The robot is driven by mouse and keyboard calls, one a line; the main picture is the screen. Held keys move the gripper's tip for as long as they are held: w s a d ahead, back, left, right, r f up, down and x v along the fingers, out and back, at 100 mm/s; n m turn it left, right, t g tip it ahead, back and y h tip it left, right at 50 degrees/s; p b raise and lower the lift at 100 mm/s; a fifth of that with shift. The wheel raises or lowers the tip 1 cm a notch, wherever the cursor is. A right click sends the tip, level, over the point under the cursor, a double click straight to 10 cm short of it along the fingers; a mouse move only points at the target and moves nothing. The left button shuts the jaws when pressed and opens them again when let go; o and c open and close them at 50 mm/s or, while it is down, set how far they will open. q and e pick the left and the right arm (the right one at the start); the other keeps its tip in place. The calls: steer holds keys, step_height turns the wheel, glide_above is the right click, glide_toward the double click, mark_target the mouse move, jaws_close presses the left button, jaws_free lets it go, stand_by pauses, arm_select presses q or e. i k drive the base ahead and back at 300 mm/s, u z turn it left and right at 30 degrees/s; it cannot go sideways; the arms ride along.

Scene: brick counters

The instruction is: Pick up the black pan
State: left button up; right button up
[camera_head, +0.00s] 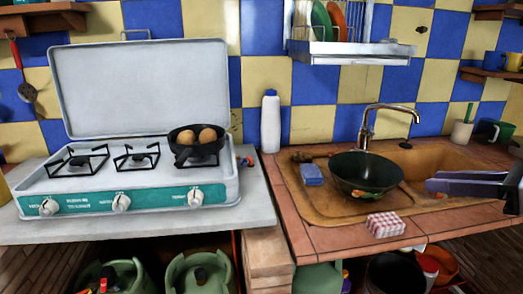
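The small black pan (183,151) sits on the right burner of the white camping stove (150,188), with two brown egg-like things (198,136) in it. My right gripper (434,184) comes in from the right edge, over the right side of the sink, far to the right of the pan and apart from it. Its fingers point left, seen from the side; whether they are parted cannot be told. My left gripper is not in view.
A dark bowl (366,174) stands in the sink basin (420,200), below the tap (366,125). A white bottle (270,122) stands right of the stove. The stove's lid (145,85) is raised behind the burners. A checked box (385,224) lies at the front edge.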

mark_target(197, 149)
steer(key=k, duration=0.1)
steer(key=u, duration=3.95)
steer(key=k, duration=2.65)
steer(key=z, duration=1.3)
steer(key=i, duration=1)
steer(key=z, duration=0.05)
